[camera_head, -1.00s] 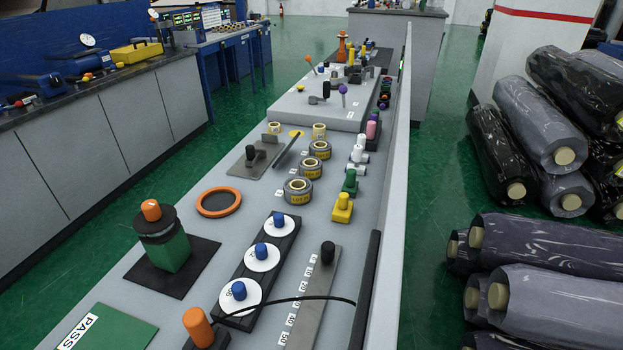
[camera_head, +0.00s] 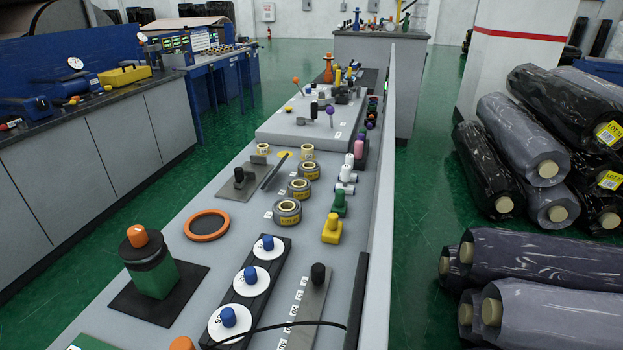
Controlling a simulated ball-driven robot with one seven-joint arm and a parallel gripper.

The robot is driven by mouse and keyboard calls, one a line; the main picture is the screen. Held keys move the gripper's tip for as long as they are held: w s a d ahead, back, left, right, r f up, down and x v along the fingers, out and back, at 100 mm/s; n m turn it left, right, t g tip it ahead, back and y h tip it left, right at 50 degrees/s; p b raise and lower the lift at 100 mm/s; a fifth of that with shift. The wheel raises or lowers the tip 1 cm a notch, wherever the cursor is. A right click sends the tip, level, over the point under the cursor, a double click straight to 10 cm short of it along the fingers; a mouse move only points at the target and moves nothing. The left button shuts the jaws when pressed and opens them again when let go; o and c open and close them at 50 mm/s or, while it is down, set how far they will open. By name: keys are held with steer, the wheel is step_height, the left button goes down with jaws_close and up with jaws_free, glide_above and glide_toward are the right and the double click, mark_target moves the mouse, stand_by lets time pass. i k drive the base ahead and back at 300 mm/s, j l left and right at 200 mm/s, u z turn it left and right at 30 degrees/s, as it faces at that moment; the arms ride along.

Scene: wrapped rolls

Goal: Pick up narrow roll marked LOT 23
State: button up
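The label print is too small to read surely, so I cannot tell which is marked LOT 23. My gripper is not in view.
The bench (camera_head: 228,190) also carries an orange ring (camera_head: 207,225), a green block with an orange knob (camera_head: 151,274), white discs with blue knobs (camera_head: 250,281) and a yellow fixture (camera_head: 332,229). Large wrapped rolls (camera_head: 560,250) are stacked at right. Green floor (camera_head: 420,200) lies between.

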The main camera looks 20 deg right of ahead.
mark_target(309, 169)
steer(key=k, duration=0.5)
steer(key=k+u, duration=0.15)
steer(key=u, duration=1.2)
steer(key=i+j+u, duration=0.1)
steer(key=i+u, duration=0.3)
steer(key=i, duration=0.2)
steer(key=i+u, duration=0.4)
steer(key=i, duration=0.2)
steer(key=i+z, duration=0.2)
steer(key=i, duration=1.65)
steer(key=i+l+z, duration=0.15)
steer(key=i+z, duration=0.6)
steer(key=i, duration=0.2)
steer(key=i+j+z, duration=0.1)
steer(key=i+z, duration=0.3)
steer(key=i+j+z, duration=0.35)
steer(key=i, duration=0.2)
steer(key=i+l+z, duration=0.25)
steer(key=i+z, duration=0.25)
steer(key=i, duration=0.15)
steer(key=i+z, duration=0.5)
steer(key=i, duration=0.15)
steer(key=i+j+z, duration=0.25)
steer(key=i+z, duration=0.2)
steer(key=i, duration=0.2)
steer(key=i+z, duration=0.8)
steer(key=i+j+z, duration=0.25)
steer(key=z, duration=0.15)
steer(key=i, duration=0.1)
